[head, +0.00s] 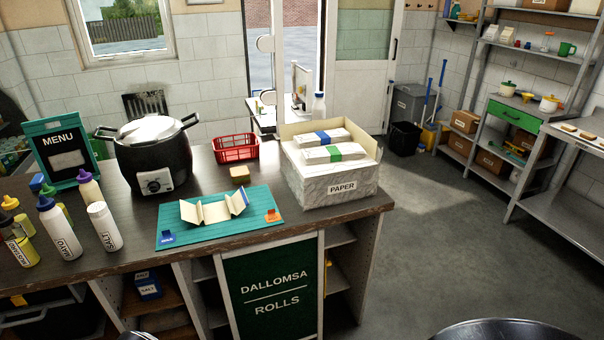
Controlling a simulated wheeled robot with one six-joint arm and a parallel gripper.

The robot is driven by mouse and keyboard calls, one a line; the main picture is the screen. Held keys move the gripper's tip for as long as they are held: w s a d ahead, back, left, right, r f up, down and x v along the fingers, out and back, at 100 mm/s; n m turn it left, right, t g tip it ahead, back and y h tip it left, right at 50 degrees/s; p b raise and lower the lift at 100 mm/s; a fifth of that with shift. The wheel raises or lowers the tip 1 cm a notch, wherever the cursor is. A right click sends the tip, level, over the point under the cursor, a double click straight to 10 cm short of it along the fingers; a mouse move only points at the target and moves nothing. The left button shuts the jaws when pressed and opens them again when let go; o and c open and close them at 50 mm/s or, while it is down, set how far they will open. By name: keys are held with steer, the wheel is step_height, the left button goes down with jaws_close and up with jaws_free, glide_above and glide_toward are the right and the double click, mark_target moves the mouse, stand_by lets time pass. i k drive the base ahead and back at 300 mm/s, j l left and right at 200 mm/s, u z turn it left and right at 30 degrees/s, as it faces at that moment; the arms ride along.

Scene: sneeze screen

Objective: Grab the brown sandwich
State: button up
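A small tan-brown block (240,173), which looks like the brown sandwich, lies on the dark counter (345,216). My gripper is not in view.
A folded cream card (213,208) stands on the mat. A black slow cooker (152,158), a menu board (63,151) and several bottles, including a mayo bottle (58,228), crowd the counter's left. Open floor (440,250) lies right of the counter.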

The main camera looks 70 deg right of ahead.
mark_target(239, 175)
steer(key=z, duration=1.75)
steer(key=i+z, duration=0.2)
steer(key=i+l+z, duration=0.2)
steer(key=i, duration=0.9)
